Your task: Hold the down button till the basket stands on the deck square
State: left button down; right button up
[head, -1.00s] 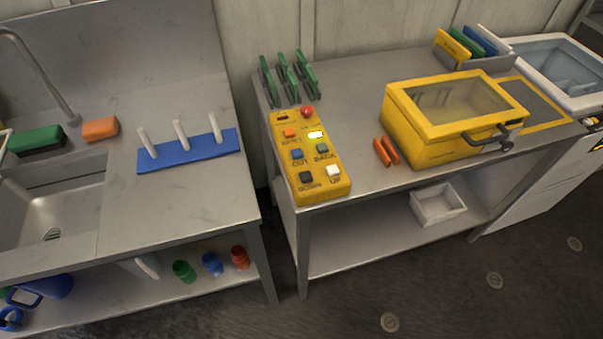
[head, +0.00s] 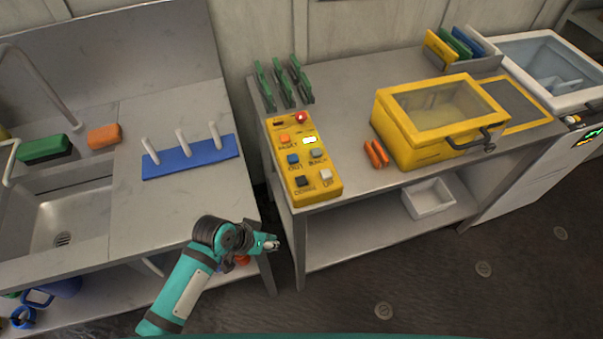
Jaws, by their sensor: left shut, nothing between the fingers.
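The yellow control box (head: 320,190) lies on the grey bench at the front left corner. Its dark down button (head: 301,181) is at the lower left, beside the pale up button (head: 326,174). A red knob (head: 300,118) is at its far end, near a white-lit button (head: 310,140). My left gripper (head: 270,244) is shut and empty, low and left of the control box, clear of it. A yellow-bordered dark square (head: 515,107), probably the deck square, is bare at the bench's right. I cannot make out a basket for sure. My right gripper is out of view.
A yellow case (head: 420,150) with a clear lid and front handle stands right of the control box. Orange pieces (head: 376,153) lie between them. Green racks (head: 284,82) stand behind. A sink bench (head: 150,215) with a blue peg rack (head: 190,157) is left, across a narrow gap.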

pick_arm(q)
jog(key=w+d+r+m+g+h+p, duration=0.1)
jog(key=w+d+r+m, duration=0.15)
jog(key=r, duration=0.35)
jog(key=w+d+r+m+h, duration=0.1)
jog(key=d+r+h, duration=0.1)
jog(key=d+r, duration=0.35)
notch_tip(320, 180, up, 12)
jog(key=m+g+h, duration=0.1)
jog(key=g, duration=0.1)
send_over(301, 177)
jog(key=shift+f, duration=0.1)
jog(key=shift+f, duration=0.15)
notch_tip(301, 177, down, 8)
jog(key=b, duration=0.6)
jog(key=shift+f+b, duration=0.3)
jog(key=shift+b, duration=0.1)
jog(key=shift+f, duration=0.15)
jog(key=shift+f, duration=0.2)
